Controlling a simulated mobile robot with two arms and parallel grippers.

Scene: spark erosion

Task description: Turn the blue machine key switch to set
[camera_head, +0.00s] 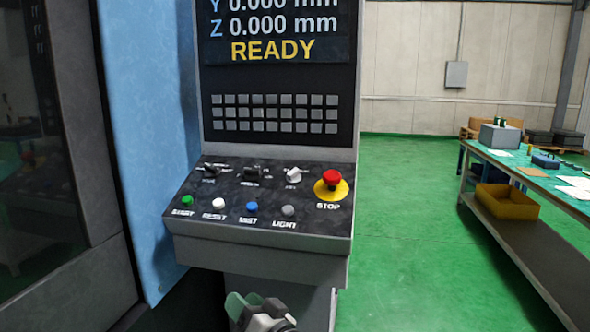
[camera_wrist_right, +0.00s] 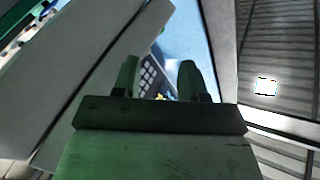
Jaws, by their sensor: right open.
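The control panel (camera_head: 180,226) of the blue machine (camera_head: 147,120) slopes towards me below its screen. A silver switch (camera_head: 293,175) sits in the upper row, left of the red stop button (camera_head: 332,179); it looks like the key switch, but its label is too blurred to read. Two black knobs (camera_head: 252,173) stand to its left. My right gripper (camera_head: 254,302) is open and empty, below the panel's front edge and apart from it. Its two fingers (camera_wrist_right: 158,75) also show in the right wrist view. My left gripper is not in view.
Green, white, blue and grey buttons (camera_head: 252,206) line the panel's lower row. A keypad (camera_head: 273,114) is above. A workbench (camera_head: 530,165) with a yellow bin (camera_head: 507,202) stands at the right. Green floor (camera_head: 410,210) lies clear between bench and machine.

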